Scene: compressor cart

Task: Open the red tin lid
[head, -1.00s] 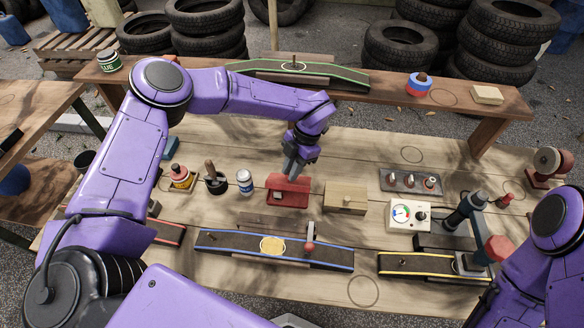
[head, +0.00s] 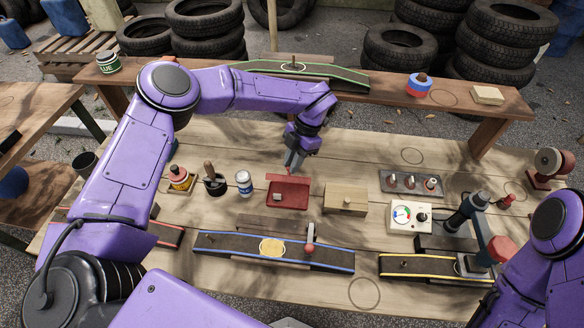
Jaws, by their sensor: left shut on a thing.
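The red tin (head: 290,199) sits on the plank table at the middle of the head view. Its lid (head: 296,178) is raised at the far side, and the red inside shows with a small light block (head: 277,197) in it. My left gripper (head: 292,170) is at the tin's far edge, shut on the lid. The fingertips are small here and partly blend with the lid.
A wooden box (head: 346,199) stands just right of the tin. A white and blue can (head: 244,183) and a dark pot (head: 214,184) stand to its left. A blue-edged belt (head: 225,245) lies in front. A gauge box (head: 409,217) is farther right.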

